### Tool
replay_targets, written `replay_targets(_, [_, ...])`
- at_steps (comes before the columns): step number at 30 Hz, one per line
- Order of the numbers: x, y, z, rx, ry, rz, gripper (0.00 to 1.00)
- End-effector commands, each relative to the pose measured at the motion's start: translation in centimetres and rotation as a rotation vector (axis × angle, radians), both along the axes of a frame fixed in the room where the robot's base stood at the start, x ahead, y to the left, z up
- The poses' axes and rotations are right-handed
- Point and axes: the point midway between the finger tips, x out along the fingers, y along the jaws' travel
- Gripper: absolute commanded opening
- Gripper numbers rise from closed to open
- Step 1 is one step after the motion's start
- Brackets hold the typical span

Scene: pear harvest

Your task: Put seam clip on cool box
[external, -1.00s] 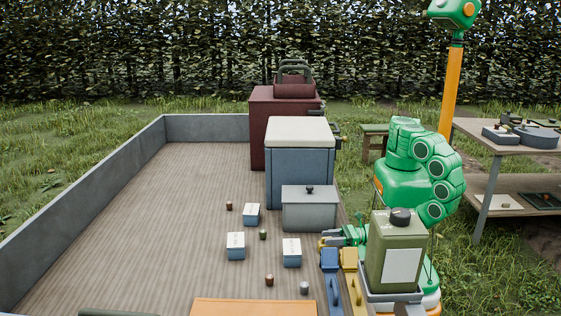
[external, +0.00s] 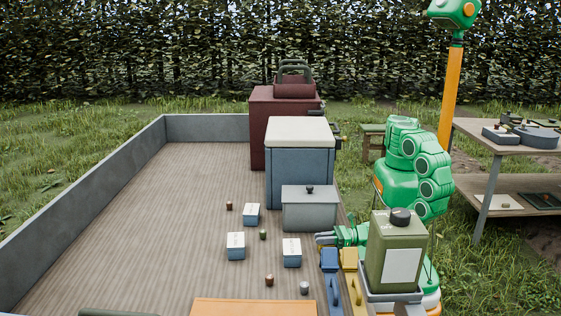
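The cool box appears to be the blue-grey chest with the cream lid (external: 299,168) on the right side of the trailer bed. Its lid is closed and its top is bare. My gripper (external: 320,239) is low at the right edge of the bed, reaching left in front of the grey lidded box. Its fingers are small here, and I cannot tell whether they are open or hold anything. A blue piece (external: 330,261) and a yellow piece (external: 349,261) with handles stand just below it. I cannot make out for sure which thing is the seam clip.
A grey box with a black knob (external: 309,212) stands before the cool box. A dark red chest (external: 260,130) is behind it. Several small cartons, one here (external: 236,248), and small round items lie on the bed. An olive canister (external: 394,255) stands close right of my gripper.

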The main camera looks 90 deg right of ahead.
Motion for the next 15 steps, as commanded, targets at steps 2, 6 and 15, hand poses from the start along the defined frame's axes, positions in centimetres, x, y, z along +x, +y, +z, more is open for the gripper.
replay_targets(2, [0.0, 0.0, 0.0, 0.000, 0.000, 0.000, 0.00])
replay_targets(6, [0.0, 0.0, 0.0, 0.000, 0.000, 0.000, 0.00])
replay_targets(15, [-0.1, 0.1, 1.0, -0.001, 0.001, 0.002, 0.00])
